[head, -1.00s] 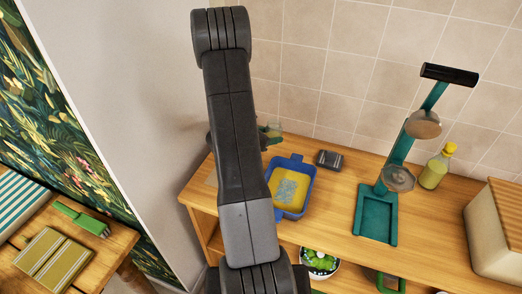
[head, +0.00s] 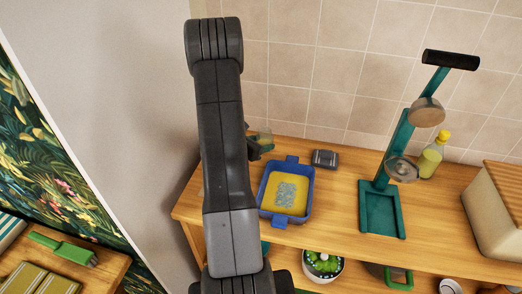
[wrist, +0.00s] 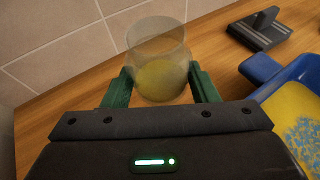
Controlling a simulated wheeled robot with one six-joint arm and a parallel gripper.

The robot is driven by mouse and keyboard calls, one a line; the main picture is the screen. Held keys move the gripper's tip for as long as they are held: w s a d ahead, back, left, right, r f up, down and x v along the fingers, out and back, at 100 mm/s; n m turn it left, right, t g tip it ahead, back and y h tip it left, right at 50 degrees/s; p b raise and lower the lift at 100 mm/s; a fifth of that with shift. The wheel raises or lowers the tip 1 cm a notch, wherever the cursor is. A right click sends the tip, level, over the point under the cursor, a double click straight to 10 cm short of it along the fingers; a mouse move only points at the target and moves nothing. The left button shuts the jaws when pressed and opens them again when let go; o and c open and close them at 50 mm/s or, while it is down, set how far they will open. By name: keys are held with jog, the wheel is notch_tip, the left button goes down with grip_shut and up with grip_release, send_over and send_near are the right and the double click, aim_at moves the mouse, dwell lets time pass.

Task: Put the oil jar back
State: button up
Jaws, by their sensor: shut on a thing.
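The oil jar (wrist: 158,45), a see-through glass with yellow oil at its bottom, stands upright between the green fingers of my gripper (wrist: 161,84) in the wrist view. My gripper is shut on it. Whether the jar's base touches the counter I cannot tell.
A blue tray (head: 265,192) with a yellow inside lies right of the jar. A dark grey block (head: 325,158) sits behind it. A green press (head: 383,213), a yellow-capped bottle (head: 430,160) and a beige box (head: 496,215) stand further right. The tiled wall (head: 340,70) is behind.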

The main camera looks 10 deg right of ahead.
jog(key=shift+f, duration=1.75)
jog(key=shift+f, duration=0.25)
jog(key=o, duration=1.1)
jog(key=shift+r, duration=0.1)
jog(key=shift+c, duration=0.2)
jog(key=shift+r, duration=0.2)
jog(key=shift+s+a, duration=0.15)
jog(key=shift+a, duration=0.2)
jog(key=b+v, duration=0.1)
jog(key=v, duration=1)
jog(key=shift+s+r, duration=0.1)
jog(key=shift+s, duration=0.05)
